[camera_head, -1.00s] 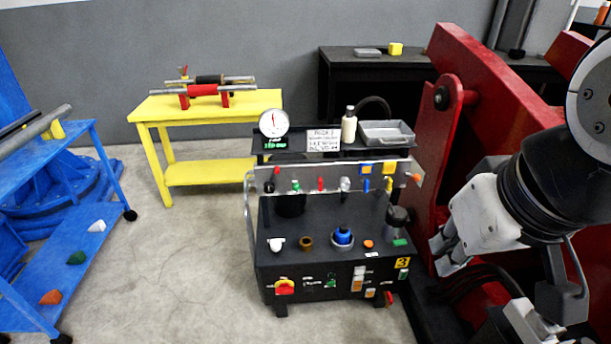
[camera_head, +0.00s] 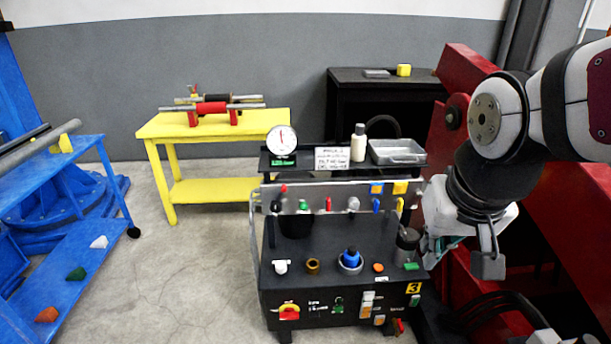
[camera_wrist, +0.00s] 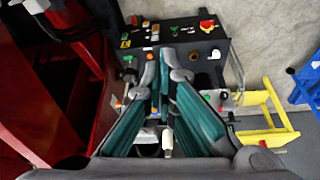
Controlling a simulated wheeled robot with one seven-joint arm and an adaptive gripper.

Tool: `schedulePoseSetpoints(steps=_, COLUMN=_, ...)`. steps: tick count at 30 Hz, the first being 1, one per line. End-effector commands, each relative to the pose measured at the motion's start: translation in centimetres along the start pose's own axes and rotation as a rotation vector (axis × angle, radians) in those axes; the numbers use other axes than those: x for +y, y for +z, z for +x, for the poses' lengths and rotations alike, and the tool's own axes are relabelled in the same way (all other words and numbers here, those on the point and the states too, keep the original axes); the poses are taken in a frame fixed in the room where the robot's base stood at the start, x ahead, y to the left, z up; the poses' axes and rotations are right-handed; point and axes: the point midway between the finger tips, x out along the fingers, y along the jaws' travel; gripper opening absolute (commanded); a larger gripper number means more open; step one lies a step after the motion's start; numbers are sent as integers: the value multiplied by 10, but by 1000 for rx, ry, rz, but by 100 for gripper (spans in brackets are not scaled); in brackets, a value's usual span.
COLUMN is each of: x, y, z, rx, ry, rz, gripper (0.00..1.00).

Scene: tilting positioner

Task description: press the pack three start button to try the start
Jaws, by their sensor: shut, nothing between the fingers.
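The black pack (camera_head: 300,262) marked with a yellow 3 label (camera_head: 413,287) stands at the centre of the head view. Its front panel holds a red-and-yellow switch (camera_head: 289,311), a small green control (camera_head: 338,304), white and orange blocks (camera_head: 367,303) and a green-marked block (camera_head: 414,301). The lettering is too small to tell which is start. In the wrist view the panel (camera_wrist: 180,36) shows upside down beyond the fingers. My gripper (camera_wrist: 158,62) is shut and empty, above the pack and apart from the panel. In the head view it is partly hidden at the pack's right.
A red machine frame (camera_head: 565,220) stands close on the right. A gauge (camera_head: 281,140), bottle (camera_head: 358,143) and grey tray (camera_head: 397,151) are on the shelf behind the pack. A yellow table (camera_head: 213,125) and blue cart (camera_head: 60,160) stand left. Floor (camera_head: 190,270) left of the pack is clear.

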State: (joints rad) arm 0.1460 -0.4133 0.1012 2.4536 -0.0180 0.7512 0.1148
Motion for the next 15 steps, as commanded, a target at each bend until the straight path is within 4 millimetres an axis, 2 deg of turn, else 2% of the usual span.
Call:
schedulePoseSetpoints(steps=1, x=0, y=-9, z=22, rx=-17, ry=5, rz=21, gripper=0)
schedulePoseSetpoints(steps=9, x=2, y=-48, z=111, rx=-63, ry=1, rz=128, gripper=0)
schedulePoseSetpoints(steps=15, x=3, y=-67, z=184, rx=-99, ry=-22, rz=218, gripper=0)
